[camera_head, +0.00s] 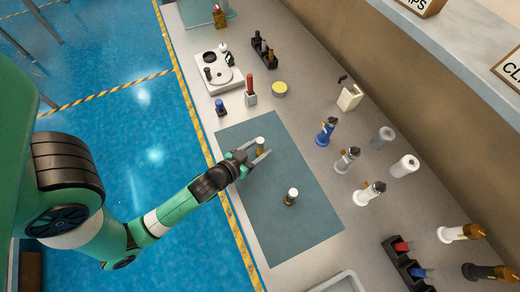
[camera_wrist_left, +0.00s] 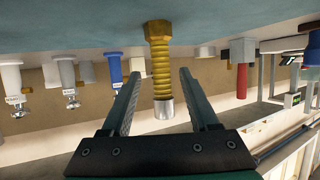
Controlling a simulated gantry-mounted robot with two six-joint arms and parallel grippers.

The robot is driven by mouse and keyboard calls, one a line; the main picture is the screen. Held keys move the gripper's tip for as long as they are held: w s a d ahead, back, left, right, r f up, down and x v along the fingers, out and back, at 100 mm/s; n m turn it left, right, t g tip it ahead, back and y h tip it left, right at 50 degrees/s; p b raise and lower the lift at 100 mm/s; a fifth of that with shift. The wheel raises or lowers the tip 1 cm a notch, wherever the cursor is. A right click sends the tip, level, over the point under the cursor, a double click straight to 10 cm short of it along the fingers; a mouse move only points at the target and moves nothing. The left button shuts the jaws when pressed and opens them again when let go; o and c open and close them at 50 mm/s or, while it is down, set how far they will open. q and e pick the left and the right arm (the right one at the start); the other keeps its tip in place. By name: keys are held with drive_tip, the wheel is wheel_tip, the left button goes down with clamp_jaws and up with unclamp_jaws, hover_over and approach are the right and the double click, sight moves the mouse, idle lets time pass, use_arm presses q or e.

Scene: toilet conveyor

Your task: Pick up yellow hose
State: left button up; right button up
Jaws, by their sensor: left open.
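The yellow hose (camera_wrist_left: 161,69) is a ribbed yellow piece with a brass nut at its foot and a silver end. In the head view it stands on the grey-green mat (camera_head: 269,200), with its pale top (camera_head: 260,141) showing and its lower part partly behind a finger. My left gripper (camera_head: 260,156) is open, with one finger on each side of the hose. In the left wrist view the open jaws (camera_wrist_left: 160,105) flank the hose, with visible gaps on both sides. My right gripper is not in view.
Another short piece with a white top (camera_head: 291,194) stands on the mat. A red-handled item (camera_head: 250,90), a yellow round tin (camera_head: 279,89) and a white device (camera_head: 218,74) stand behind. The mat's front part is clear.

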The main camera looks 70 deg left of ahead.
use_arm(q)
drive_tip(key=x, duration=0.4)
drive_tip(key=shift+w+a+b, duration=0.15)
drive_tip(key=shift+a+b, duration=0.1)
drive_tip(key=shift+b, duration=0.1)
drive_tip(key=shift+c, duration=0.3)
clamp_jaws()
